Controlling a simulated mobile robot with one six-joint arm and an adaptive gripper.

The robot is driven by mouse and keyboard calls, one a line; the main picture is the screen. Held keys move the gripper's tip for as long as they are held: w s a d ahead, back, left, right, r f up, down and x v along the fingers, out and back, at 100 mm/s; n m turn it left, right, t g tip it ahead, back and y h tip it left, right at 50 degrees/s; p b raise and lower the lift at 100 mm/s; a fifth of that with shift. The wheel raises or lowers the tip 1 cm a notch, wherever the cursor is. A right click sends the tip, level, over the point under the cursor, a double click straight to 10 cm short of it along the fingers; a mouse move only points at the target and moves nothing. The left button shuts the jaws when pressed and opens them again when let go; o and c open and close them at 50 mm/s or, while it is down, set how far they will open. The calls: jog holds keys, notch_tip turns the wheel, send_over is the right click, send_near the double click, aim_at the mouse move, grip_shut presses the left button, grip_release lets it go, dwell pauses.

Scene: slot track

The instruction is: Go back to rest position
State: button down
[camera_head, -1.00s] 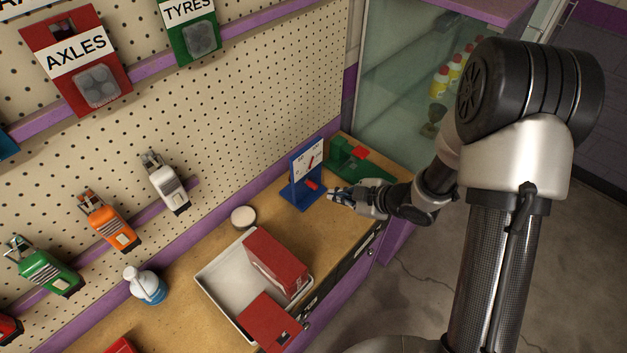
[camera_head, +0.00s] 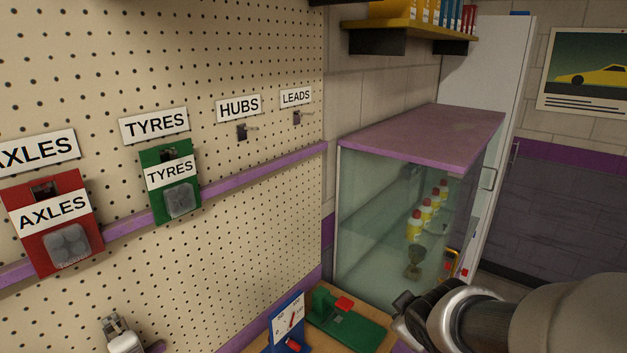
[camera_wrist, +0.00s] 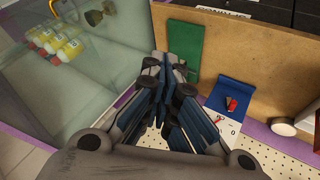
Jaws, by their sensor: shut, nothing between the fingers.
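My gripper (camera_head: 402,308) shows at the lower right of the head view, just right of a green fixture with a red block (camera_head: 352,330). In the wrist view my gripper (camera_wrist: 168,64) has its fingers together with nothing held. The gripper appears above the bench and apart from the things on it. A blue stand with a white card (camera_head: 287,322) is left of the green fixture. The wrist view also shows the blue stand (camera_wrist: 237,94), with a red part on it, and the green base (camera_wrist: 185,44).
A glass cabinet with a purple top (camera_head: 425,138) stands behind my gripper, with several bottles inside. The pegboard (camera_head: 262,215) carries red and green packs and empty hooks. A yellow shelf (camera_head: 410,30) is above. A round white-topped item (camera_wrist: 283,127) sits on the bench.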

jog(key=s+a+r+m+g, duration=0.1)
jog(key=s+m, duration=0.1)
jog(key=s, duration=0.5)
jog(key=s+a+r+m+g+b, duration=0.1)
jog(key=s+m, duration=0.2)
jog(key=s, duration=0.5)
jog(key=s+a+r+m+g+y+b, duration=0.1)
jog(key=s+a+m, duration=0.1)
jog(key=s, duration=0.5)
jog(key=shift+s+m, duration=0.3)
jog(key=c, duration=2.3)
grip_release()
jog(key=shift+d, duration=0.1)
